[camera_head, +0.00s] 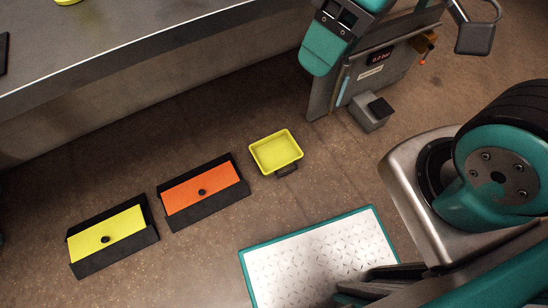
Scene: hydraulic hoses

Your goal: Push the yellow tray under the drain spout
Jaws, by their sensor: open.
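The yellow tray (276,151) is a shallow rectangular pan lying on the brown floor near the middle of the picture. It looks empty, and a dark handle or block (287,170) shows at its near edge. The tray stands apart from the teal and grey machine (362,72) at the upper right. I cannot clearly make out a drain spout. A small grey box with a black top (371,112) stands at the machine's foot, right of the tray. Parts of my arm fill the right side, but my gripper is not in view.
Left of the tray lie a black box with an orange lid (190,196) and one with a yellow lid (103,241). A grey bench (120,45) runs along the upper left. Bare floor lies between the tray and the machine. An orange fitting (422,60) sits on the machine.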

